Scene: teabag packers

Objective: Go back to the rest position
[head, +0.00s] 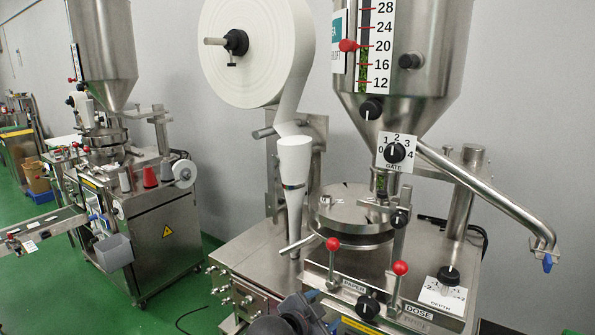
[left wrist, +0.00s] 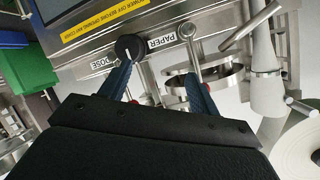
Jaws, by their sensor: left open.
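My left gripper (head: 312,308) is low in the head view, a dark grey shape in front of the near packing machine's panel. In the left wrist view its two blue-grey fingers (left wrist: 160,74) are spread apart, with nothing seen held between them. The PAPER label (left wrist: 162,42) and a black knob (left wrist: 130,46) on the panel lie beyond the fingertips. Whether the fingers touch the panel cannot be told. In the head view, the red-knobbed PAPER lever (head: 332,245) and DOSE lever (head: 400,269) stand upright. My right gripper is not in view.
The near machine carries a white paper roll (head: 255,50), a paper-covered tube (head: 293,170), a steel hopper (head: 430,60) and a slanted pipe (head: 490,195) at right. A second machine (head: 155,235) stands behind left. Green floor (head: 30,285) is free at left.

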